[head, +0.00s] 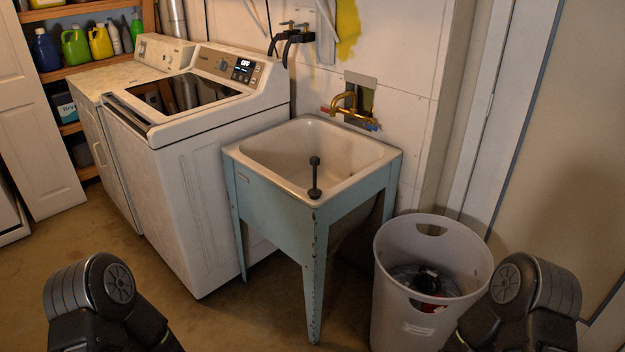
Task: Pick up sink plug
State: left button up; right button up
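A dark, stemmed object that looks like the sink plug (314,180) stands upright at the front corner of the utility sink in the head view. Its wider base is at the bottom and a small knob is on top. The sink (262,176) has a cream basin and a worn pale-blue apron and legs. Parts of my two arms show at the bottom left and bottom right, well short of the sink. Neither gripper is in view, so what they hold cannot be seen.
A grey bin (388,262) with dark items inside stands right of the sink. A white washing machine (190,190) stands to its left. A brass faucet (346,106) is on the wall behind the basin. Open floor (230,315) lies in front.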

aim_at(314, 193)
jog(key=i+j+u, duration=0.15)
jog(key=i+j, duration=0.25)
jog(key=i, duration=0.15)
jog(key=i+j+u, duration=0.15)
jog(key=i+j, duration=0.2)
jog(key=i, duration=0.15)
